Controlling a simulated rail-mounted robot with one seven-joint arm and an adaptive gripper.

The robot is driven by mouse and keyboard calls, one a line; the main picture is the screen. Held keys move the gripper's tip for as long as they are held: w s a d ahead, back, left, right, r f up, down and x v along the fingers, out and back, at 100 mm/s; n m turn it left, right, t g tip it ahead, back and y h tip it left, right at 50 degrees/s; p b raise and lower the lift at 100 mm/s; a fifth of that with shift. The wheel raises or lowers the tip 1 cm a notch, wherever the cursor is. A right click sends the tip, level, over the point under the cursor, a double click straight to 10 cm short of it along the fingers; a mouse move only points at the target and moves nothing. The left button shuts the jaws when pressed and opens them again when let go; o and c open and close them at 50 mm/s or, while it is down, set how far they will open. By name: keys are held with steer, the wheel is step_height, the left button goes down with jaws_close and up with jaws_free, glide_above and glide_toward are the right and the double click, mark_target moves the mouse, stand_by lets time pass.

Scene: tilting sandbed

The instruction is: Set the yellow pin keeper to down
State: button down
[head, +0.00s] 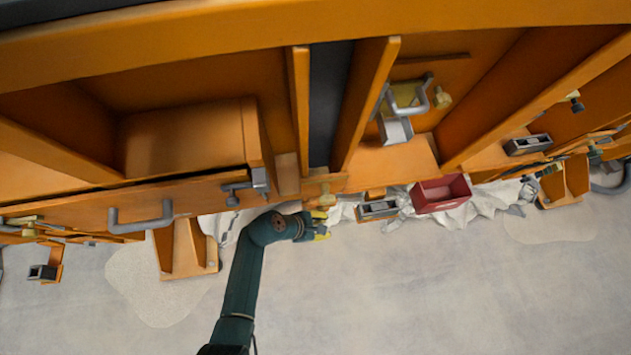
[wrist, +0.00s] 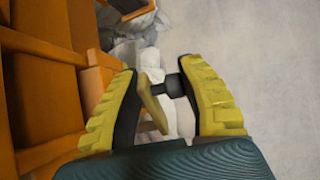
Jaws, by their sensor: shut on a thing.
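That part shows a dull yellow plate (wrist: 153,108) by the left pad and a dark round stem (wrist: 177,86) reaching the right pad. It looks like the yellow pin keeper. The plate is tilted in the picture; whether it is up or down, I cannot tell.
A red open box (head: 441,194) and crumpled white sheet (head: 470,212) lie to the right. A grey handle (head: 140,222) and grey latch (head: 246,187) stick out on the left. Orange ribs (head: 362,105) stand above. The pale floor (head: 420,300) below is clear.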

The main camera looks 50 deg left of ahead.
steer(key=shift+w+d+f+n+g+y+p, duration=0.1)
steer(key=shift+w+d+f+g+y+p, duration=0.1)
steer(key=shift+f+g+y+p, duration=0.5)
steer(key=shift+w+d+f+n+g+y+p, duration=0.2)
steer(key=shift+f+g+p, duration=0.3)
steer(key=shift+g, duration=0.45)
steer(key=shift+w+d+f+g+y+p, duration=0.2)
steer(key=shift+f+g+y+p, duration=0.25)
steer(key=shift+g+p, duration=0.3)
steer(key=c, duration=0.8)
jaws_free()
steer(key=shift+d, duration=0.1)
steer(key=shift+o, duration=0.2)
steer(key=shift+w+r, duration=0.1)
steer(key=shift+w+a+r, duration=0.1)
steer(key=shift+a, duration=0.15)
